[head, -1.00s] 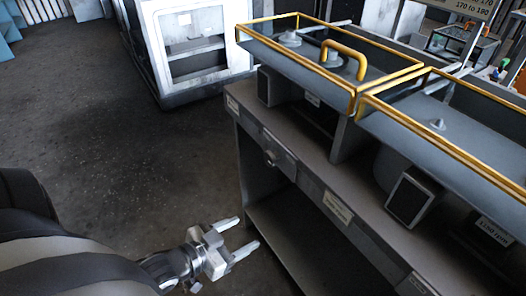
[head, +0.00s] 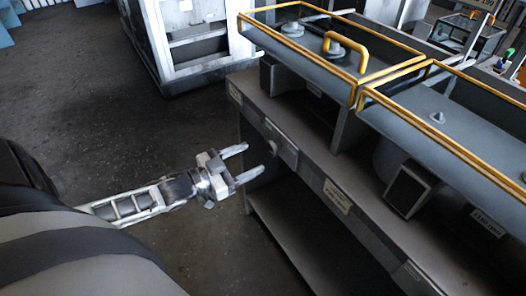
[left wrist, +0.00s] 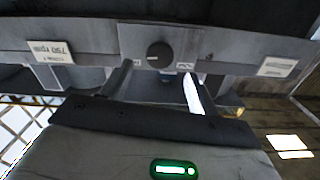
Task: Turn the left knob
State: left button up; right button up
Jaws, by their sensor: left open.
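The left knob (head: 272,148) is a small round knob on a grey plate on the front edge of the blower housing bench (head: 309,170). In the left wrist view it is a dark round knob (left wrist: 159,55) with small labels on both sides, seen upside down. My left gripper (head: 250,160) is open and empty, its two fingers pointing at the knob from a short distance. In the left wrist view the fingers (left wrist: 156,85) frame the knob from below, apart from it. My right gripper is not in view.
Two grey trays with yellow rails (head: 331,61) stand on the bench. A label plate (head: 338,197) sits further right on the front edge, and a speed label (left wrist: 50,51) shows in the wrist view. A white cabinet (head: 195,45) stands behind. The floor at left is clear.

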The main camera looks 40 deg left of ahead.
aim_at(269, 149)
pick_arm(q)
jog(key=x, duration=0.5)
jog(key=shift+w, duration=0.1)
jog(key=c, duration=1)
